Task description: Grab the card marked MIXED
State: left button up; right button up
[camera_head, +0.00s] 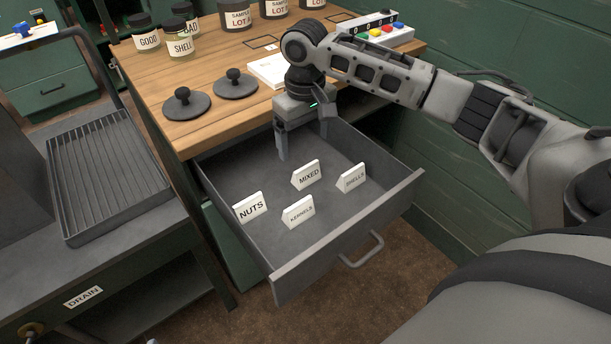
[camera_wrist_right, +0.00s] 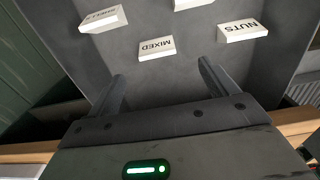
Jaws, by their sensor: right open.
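The white card marked MIXED (camera_head: 307,175) stands in the open grey drawer (camera_head: 330,236), near its middle. It also shows in the right wrist view (camera_wrist_right: 156,48), a little beyond my fingertips. My right gripper (camera_head: 304,148) is open and empty, pointing down over the back of the drawer, behind the MIXED card and apart from it. In the right wrist view its two fingers (camera_wrist_right: 162,76) are spread with bare drawer floor between them. My left gripper is not in view.
Cards marked NUTS (camera_head: 250,207), KERNELS (camera_head: 298,212) and SHELLS (camera_head: 352,178) stand around it in the drawer. The wooden bench top (camera_head: 185,85) above holds jars, black lids (camera_head: 187,104) and a button box (camera_head: 385,31). A ridged tray (camera_head: 108,175) is at left.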

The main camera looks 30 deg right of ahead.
aim_at(306, 166)
notch_tip(306, 166, down, 4)
jog(key=shift+f, duration=0.25)
jog(key=f, duration=0.1)
jog(key=f+b, duration=0.1)
jog(key=f, duration=0.3)
jog(key=shift+w+d+f, duration=0.1)
jog(key=shift+w+d, duration=0.15)
jog(key=shift+d, duration=0.05)
jog(key=c, duration=1)
